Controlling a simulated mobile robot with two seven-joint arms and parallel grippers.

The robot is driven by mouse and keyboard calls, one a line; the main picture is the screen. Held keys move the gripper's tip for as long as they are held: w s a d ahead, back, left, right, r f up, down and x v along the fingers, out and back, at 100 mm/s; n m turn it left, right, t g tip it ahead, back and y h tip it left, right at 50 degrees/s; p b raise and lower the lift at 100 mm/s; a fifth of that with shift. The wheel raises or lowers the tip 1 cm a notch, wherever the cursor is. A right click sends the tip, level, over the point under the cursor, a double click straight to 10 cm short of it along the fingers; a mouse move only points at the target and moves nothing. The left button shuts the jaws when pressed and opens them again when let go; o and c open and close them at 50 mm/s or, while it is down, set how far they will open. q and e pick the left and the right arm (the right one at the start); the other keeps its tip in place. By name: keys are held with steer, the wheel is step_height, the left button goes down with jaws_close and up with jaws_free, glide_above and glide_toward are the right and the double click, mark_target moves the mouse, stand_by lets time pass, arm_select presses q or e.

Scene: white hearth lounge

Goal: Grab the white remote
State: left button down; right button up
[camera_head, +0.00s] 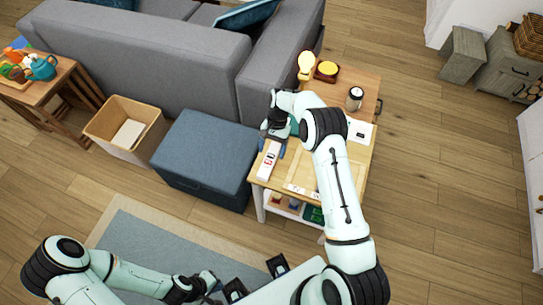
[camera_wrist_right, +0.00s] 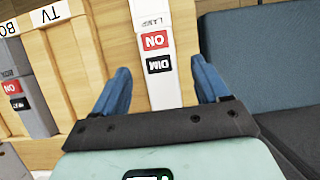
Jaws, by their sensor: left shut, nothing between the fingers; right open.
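The white remote (camera_head: 268,160) lies along the left edge of the wooden side table (camera_head: 352,165). In the right wrist view the white remote (camera_wrist_right: 150,45) shows a red "ON" and a black "DIM" button and a "LAMP" label. My right gripper (camera_head: 274,138) is over the remote. In the wrist view its open blue fingers (camera_wrist_right: 160,72) lie on either side of the remote, with a gap on each side. My left gripper (camera_head: 212,284) is shut and empty, low over the rug, away from the table.
A grey remote (camera_wrist_right: 28,85) lies left of the white one, near "TV" and "BOX" labels. A jar (camera_head: 355,98) and a yellow-topped item (camera_head: 327,70) stand on the table. A blue ottoman (camera_head: 205,155) sits just left, and a grey sofa (camera_head: 170,60) behind.

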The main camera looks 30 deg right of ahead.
steer(key=shift+x, duration=1.35)
steer(key=shift+w, duration=0.1)
steer(key=c, duration=1.1)
